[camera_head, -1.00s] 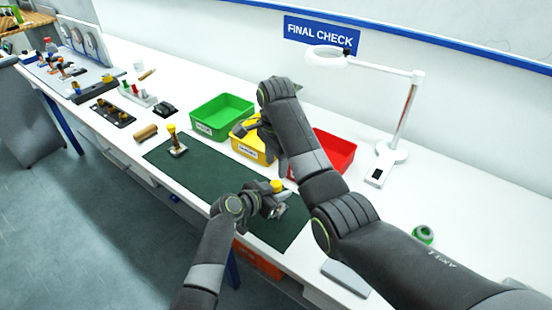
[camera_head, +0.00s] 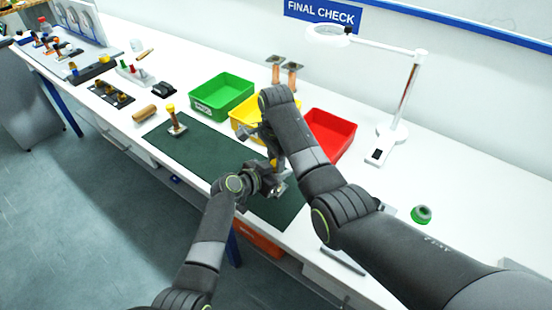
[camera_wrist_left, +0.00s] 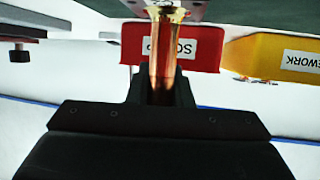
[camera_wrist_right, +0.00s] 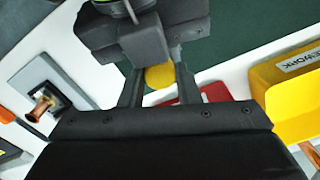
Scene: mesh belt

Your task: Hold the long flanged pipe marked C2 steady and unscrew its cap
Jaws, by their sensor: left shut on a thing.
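A copper pipe (camera_wrist_left: 163,60) is between my left gripper's fingers, with a brass-coloured part at its far end. My left gripper (camera_head: 272,182) is shut on it above the green mat's right part. The C2 mark is not readable. A yellow cap (camera_wrist_right: 159,76) sits between the fingers of my right gripper (camera_wrist_right: 159,85); it also shows in the head view (camera_head: 273,163), just above the left gripper. The right fingers flank the cap closely; I cannot tell whether they touch it. My right arm hides much of this spot in the head view.
Green (camera_head: 222,95), yellow (camera_head: 240,124) and red (camera_head: 330,132) bins stand behind the mat (camera_head: 215,152). Another yellow-capped piece (camera_head: 176,122) stands on the mat's left. Two flanged copper pipes (camera_head: 291,75) stand at the back. A lamp (camera_head: 392,132) stands right.

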